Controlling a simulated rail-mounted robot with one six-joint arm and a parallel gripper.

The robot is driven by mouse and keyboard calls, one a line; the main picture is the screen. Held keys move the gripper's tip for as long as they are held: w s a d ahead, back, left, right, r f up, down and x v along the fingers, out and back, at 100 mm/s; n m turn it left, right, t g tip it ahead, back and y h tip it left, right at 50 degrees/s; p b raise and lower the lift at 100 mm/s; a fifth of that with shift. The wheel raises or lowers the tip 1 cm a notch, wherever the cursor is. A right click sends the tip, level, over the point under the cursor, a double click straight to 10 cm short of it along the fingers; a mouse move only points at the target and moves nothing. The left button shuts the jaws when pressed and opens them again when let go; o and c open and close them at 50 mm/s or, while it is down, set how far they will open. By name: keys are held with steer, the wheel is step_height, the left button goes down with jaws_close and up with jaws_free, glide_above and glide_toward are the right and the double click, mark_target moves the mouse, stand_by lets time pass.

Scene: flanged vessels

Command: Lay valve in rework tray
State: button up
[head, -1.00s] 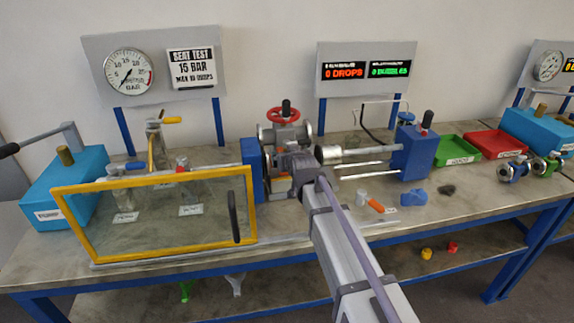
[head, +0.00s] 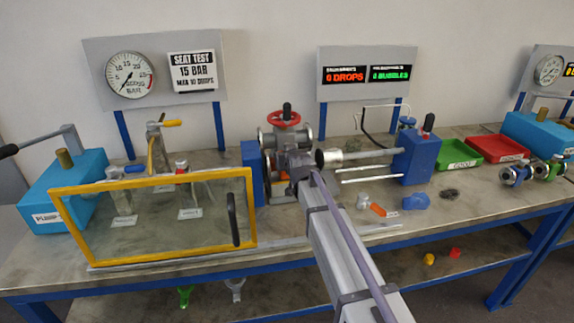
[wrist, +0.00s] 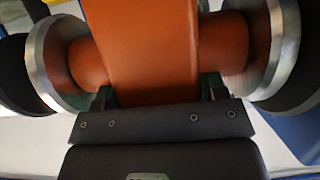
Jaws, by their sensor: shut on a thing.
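The valve (head: 285,138) sits at the middle of the bench in the head view, with steel flanges and a red handwheel above it. In the wrist view its orange body (wrist: 155,45) fills the middle, with a steel flange on either side. My gripper (head: 298,166) is on the near side of the valve and is shut on its body. In the wrist view my gripper (wrist: 160,95) meets the body from below; the contact is partly hidden. The red tray (head: 497,148) stands empty at the back right; its label is too small to read surely.
A blue plate (head: 252,172) stands left of the valve and a steel clamp disc and rod (head: 355,155) close to its right. A yellow-framed guard (head: 155,255) stands front left. A green tray (head: 458,153) adjoins the red one. Small loose parts lie near the right front.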

jaws_close()
stand_by(0.3)
steer(key=shift+r, duration=0.1)
step_height(320, 180, up, 18)
steer(key=p, duration=1.8)
steer(key=shift+f, duration=0.2)
